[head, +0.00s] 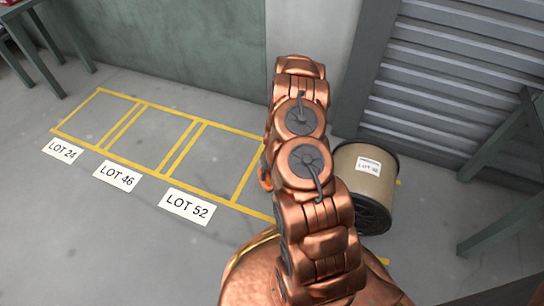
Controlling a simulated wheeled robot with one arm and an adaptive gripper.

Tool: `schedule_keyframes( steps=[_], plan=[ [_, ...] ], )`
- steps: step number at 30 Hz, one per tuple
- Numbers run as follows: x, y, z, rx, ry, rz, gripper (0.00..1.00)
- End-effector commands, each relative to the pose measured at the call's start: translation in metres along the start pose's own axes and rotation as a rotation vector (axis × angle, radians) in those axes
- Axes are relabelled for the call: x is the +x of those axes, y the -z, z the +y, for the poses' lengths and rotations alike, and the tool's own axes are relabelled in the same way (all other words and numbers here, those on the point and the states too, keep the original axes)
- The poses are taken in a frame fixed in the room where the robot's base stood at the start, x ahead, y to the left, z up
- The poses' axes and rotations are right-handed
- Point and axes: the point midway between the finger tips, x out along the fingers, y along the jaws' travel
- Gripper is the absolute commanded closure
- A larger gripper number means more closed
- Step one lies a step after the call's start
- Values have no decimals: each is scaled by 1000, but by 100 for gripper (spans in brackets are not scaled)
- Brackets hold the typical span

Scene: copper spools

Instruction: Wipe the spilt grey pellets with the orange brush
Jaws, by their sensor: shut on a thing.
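My copper arm rises through the middle of the head view and hides the floor behind it. I do not see my gripper's fingers; they are out of sight behind the arm or outside the view. A small orange patch shows at the arm's left edge, and I cannot tell whether it is the orange brush or part of my arm. I make out no grey pellets on the visible floor.
A tan spool (366,176) with a white label and dark flange stands right of my arm. Yellow floor bays (186,150) on the left are empty, with signs LOT 24 (62,152), LOT 46 (117,177) and LOT 52 (187,204). Green-grey table legs (41,62) stand at the upper left.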

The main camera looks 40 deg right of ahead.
Motion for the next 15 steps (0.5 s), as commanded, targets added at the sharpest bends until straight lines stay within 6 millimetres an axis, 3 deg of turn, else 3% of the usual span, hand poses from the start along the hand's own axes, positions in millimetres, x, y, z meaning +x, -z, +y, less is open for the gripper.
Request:
schedule_keyframes(
  steps=[15],
  plan=[
    [-43, 0, -15, -13, 0, -2, 100]
  ],
)
